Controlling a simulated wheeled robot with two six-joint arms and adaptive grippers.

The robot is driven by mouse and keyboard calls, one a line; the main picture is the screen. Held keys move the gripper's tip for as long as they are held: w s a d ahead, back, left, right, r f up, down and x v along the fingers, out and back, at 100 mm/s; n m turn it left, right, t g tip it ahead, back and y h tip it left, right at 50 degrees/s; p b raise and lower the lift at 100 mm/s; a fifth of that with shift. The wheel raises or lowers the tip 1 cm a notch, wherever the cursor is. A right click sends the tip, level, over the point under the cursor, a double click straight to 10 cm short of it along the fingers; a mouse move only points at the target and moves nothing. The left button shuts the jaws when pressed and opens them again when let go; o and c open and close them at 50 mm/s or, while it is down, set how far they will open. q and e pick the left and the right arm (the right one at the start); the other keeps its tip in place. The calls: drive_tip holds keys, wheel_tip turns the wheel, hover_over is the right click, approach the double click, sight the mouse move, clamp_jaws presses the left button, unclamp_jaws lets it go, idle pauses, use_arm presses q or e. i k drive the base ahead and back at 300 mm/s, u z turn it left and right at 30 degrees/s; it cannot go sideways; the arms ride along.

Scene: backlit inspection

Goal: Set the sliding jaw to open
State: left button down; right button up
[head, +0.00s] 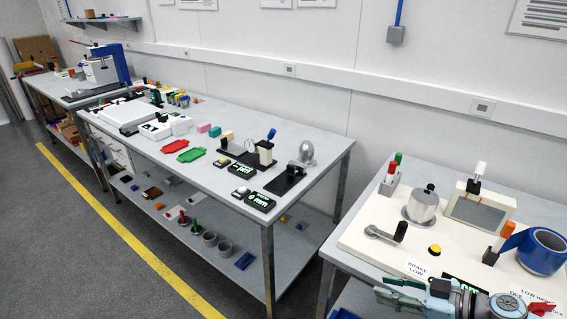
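No part is plainly marked as the sliding jaw. A black fixture (285,184) with a rounded grey-silver piece (306,153) stands near the right end of the long bench. A small black display (254,199) with green digits and "mm" lies in front of it. Another black fixture (250,152) with a white block, a dial and a blue-tipped lever is just behind. Which of these carries the jaw, and how it is set, I cannot tell. My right gripper (388,290) is at the bottom, over the near bench's front edge, fingers apart and empty, well away from both fixtures. My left gripper is out of view.
The near bench holds a cream panel (375,243) with a crank handle (389,232), a yellow button (434,249), a grey cylinder (422,207) and upright handles. A blue tape roll (542,251) sits at right. A floor gap separates the benches. Red (175,146) and green (191,155) trays lie farther left.

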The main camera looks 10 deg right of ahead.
sight(293, 169)
drive_tip(key=z, duration=0.05)
drive_tip(key=i, duration=1.7)
